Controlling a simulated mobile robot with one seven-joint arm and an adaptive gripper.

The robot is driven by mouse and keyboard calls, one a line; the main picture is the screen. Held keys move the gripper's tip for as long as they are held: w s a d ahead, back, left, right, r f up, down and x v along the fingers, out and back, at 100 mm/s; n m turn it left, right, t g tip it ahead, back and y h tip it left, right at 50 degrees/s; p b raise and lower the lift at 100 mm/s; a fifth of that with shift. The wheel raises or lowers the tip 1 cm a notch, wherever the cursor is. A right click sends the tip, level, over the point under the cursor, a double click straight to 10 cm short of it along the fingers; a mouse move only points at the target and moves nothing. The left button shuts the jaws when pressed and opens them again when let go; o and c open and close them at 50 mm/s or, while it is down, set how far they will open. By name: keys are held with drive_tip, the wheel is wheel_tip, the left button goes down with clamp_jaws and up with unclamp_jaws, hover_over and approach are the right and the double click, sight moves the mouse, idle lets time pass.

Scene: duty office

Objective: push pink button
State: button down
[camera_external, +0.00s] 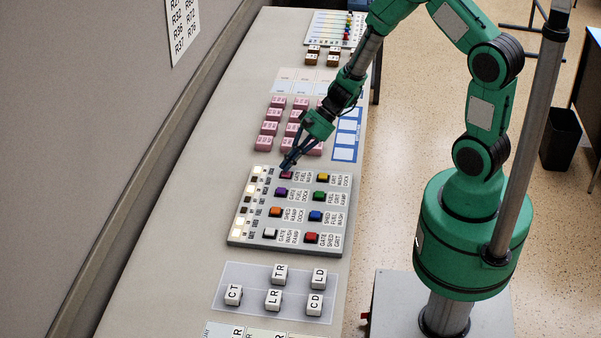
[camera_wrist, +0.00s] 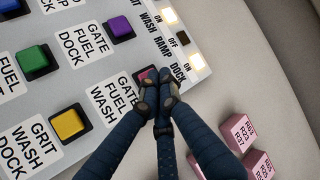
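The pink button (camera_external: 286,175) is at the far left corner of the grey button panel (camera_external: 236,236). In the wrist view a sliver of the pink button (camera_wrist: 146,73) shows just beyond my fingertips; the rest is hidden behind them. My gripper (camera_wrist: 158,92) is shut with its fingertips together and nothing visible between them. In the external view my gripper (camera_external: 289,164) reaches down from the upper right, its tips right at the pink button. I cannot tell whether they touch it or how far it is pressed.
Nearby buttons are purple (camera_external: 281,192), yellow (camera_external: 322,178) and green (camera_external: 320,195). Lit and dark squares (camera_wrist: 196,62) line the panel's edge. Pink labelled blocks (camera_external: 269,128) stand behind the panel, close to my gripper. White lettered cubes (camera_external: 274,298) lie in front on a mat.

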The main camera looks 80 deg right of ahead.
drive_tip(key=shift+r, duration=0.45)
idle(0.4)
drive_tip(key=shift+r+p, duration=1.3)
drive_tip(key=shift+r, duration=1.65)
